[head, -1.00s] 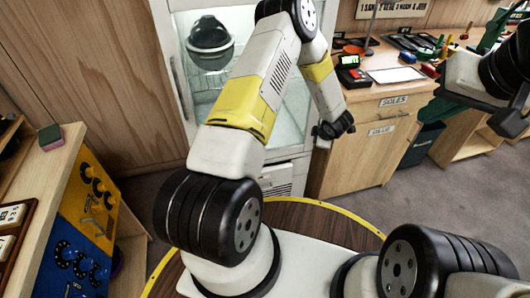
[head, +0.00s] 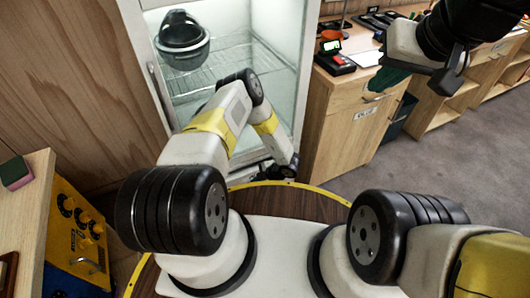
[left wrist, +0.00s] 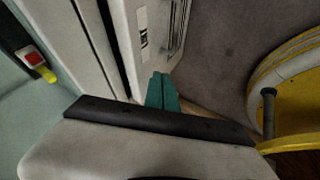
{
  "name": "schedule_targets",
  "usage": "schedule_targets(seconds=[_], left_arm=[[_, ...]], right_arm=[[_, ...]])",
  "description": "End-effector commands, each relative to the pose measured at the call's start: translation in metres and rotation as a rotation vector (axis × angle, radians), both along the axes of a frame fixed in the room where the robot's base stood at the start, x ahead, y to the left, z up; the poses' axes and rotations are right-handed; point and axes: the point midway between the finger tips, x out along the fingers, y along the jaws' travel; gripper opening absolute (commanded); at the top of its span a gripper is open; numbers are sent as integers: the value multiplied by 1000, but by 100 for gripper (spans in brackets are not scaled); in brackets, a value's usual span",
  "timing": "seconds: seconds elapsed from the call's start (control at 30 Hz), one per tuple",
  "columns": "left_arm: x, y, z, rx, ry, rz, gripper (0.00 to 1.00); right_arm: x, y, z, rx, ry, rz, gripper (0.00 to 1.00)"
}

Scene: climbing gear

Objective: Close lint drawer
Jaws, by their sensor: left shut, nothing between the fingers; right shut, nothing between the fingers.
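A white cabinet (head: 138,62) with a glazed front stands ahead of me. Its lower front, where a drawer would sit, is mostly hidden behind my left arm in the head view. In the left wrist view a white panel (left wrist: 122,45) with a label and a dark slatted grille (left wrist: 180,22) shows close by; I cannot tell how far any drawer is out. My left gripper (left wrist: 162,92) has teal fingers, shut and empty, close to the panel's lower end. My right gripper (head: 388,79) is shut and empty, raised at upper right, away from the cabinet.
A dark helmet (head: 181,42) sits on a wire rack inside the cabinet. A wooden drawer unit (head: 345,125) with small devices on top stands to the right. A yellow control panel (head: 75,235) and wooden bench are at left. Grey carpet is free at right.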

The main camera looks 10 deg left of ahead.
Motion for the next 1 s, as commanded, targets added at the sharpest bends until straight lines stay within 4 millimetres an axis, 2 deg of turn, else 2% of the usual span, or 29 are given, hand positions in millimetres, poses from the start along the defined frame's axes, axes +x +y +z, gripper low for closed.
schedule_targets(seconds=[0.1,0.2,0.4,0.83,1.0], left_arm=[[3,15,-21,2,1,3,0],[19,24,-19,0,-4,4,0],[35,34,-18,-1,-2,1,0],[39,36,-18,-1,-2,0,0],[55,47,-18,2,-4,0,0]], right_arm=[[0,0,0,0,0,0,0],[0,0,0,0,0,0,0],[0,0,0,0,0,0,0],[0,0,0,0,0,0,0],[0,0,0,0,0,0,0]])
